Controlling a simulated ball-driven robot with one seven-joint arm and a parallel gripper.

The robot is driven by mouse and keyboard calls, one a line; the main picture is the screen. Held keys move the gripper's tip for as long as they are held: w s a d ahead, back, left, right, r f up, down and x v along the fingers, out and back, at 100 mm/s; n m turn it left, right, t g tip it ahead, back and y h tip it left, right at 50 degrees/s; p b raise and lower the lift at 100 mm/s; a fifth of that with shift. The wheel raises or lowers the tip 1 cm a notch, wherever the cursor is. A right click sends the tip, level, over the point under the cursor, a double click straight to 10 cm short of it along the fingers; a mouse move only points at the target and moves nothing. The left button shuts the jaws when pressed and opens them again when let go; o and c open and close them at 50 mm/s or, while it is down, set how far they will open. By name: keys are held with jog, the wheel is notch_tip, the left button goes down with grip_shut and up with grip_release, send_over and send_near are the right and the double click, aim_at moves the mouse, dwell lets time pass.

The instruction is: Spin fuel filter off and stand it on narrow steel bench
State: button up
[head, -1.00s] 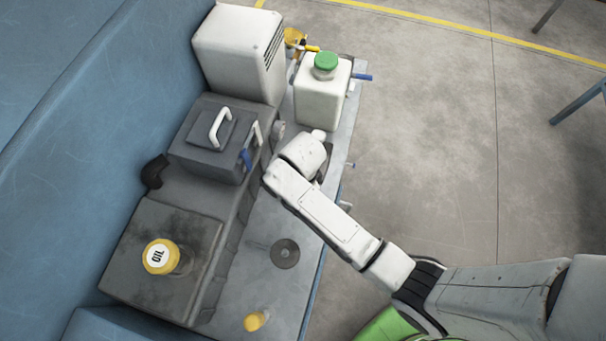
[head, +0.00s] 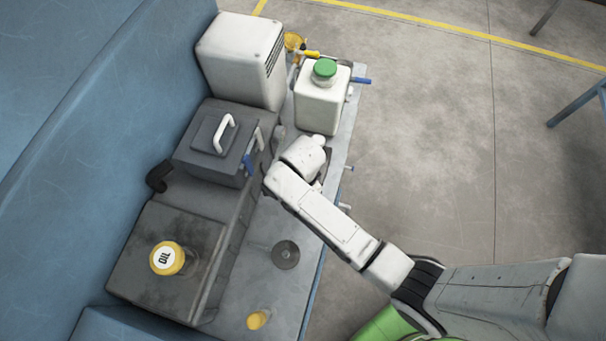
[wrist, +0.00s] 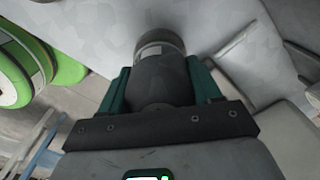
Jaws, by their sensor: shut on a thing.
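In the wrist view, my gripper (wrist: 159,72) has its two green fingers shut on a dark cylindrical body, which I take to be the fuel filter (wrist: 162,82). A metal collar (wrist: 161,43) shows at its far end, close to a pale surface. I cannot tell whether the filter is still attached there. In the head view, my arm hides the gripper and filter. A blue-grey metal frame (head: 578,103) shows partly at the right edge; I cannot tell if it is the narrow steel bench.
A white tank with a green cap (head: 322,98) and a white housing (head: 240,62) stand beyond my arm. A grey box with a handle (head: 215,145) is left of it. The yellow oil cap (head: 167,258) is nearer. Open concrete floor (head: 430,140) lies right.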

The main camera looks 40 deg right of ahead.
jog(key=shift+r+p, duration=1.55)
jog(key=shift+r, duration=1.6)
